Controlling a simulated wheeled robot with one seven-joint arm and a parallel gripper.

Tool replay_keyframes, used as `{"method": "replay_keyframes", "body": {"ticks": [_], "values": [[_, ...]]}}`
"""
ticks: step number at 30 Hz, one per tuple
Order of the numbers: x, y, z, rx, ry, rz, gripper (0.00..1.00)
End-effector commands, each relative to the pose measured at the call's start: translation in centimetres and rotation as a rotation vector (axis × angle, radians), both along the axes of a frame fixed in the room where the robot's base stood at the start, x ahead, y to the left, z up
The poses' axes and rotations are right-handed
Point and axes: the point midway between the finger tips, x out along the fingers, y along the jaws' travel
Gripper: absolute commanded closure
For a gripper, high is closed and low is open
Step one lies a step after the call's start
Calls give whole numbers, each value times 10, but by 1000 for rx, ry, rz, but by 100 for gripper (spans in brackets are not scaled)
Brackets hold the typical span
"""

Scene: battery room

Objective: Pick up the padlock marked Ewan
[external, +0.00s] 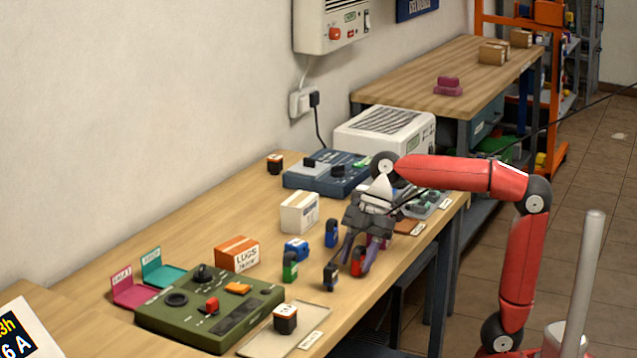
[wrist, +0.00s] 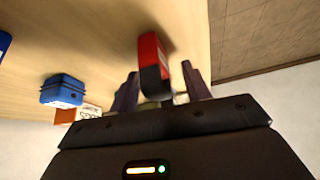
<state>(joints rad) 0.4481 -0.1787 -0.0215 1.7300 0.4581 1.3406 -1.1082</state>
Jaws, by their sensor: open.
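A red padlock (external: 358,262) with a dark part stands near the front edge of the workbench. In the wrist view the red padlock (wrist: 153,55) shows between the fingers of my gripper (wrist: 162,78), with a gap visible on its left. My gripper (external: 357,262) is open and points down at the red padlock. Other padlocks stand nearby: a black one (external: 330,277), a green one (external: 289,268), a light blue one (external: 297,249) and a dark blue one (external: 331,233). A blue padlock (wrist: 63,90) also shows in the wrist view. I cannot read the name Ewan on any padlock.
A white box (external: 299,213) and an orange LUGS box (external: 237,254) stand behind the padlocks. A green control panel (external: 185,318) and a flat tray (external: 255,345) are at the front left. A blue device (external: 300,185) and a white unit (external: 365,140) stand farther back.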

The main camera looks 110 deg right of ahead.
Motion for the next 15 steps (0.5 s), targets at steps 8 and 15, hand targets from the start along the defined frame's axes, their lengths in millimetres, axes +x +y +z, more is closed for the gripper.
{"method": "replay_keyframes", "body": {"ticks": [8,15], "values": [[0,0,0,0,0,0,77],[0,0,1,0,0,0,100]]}}
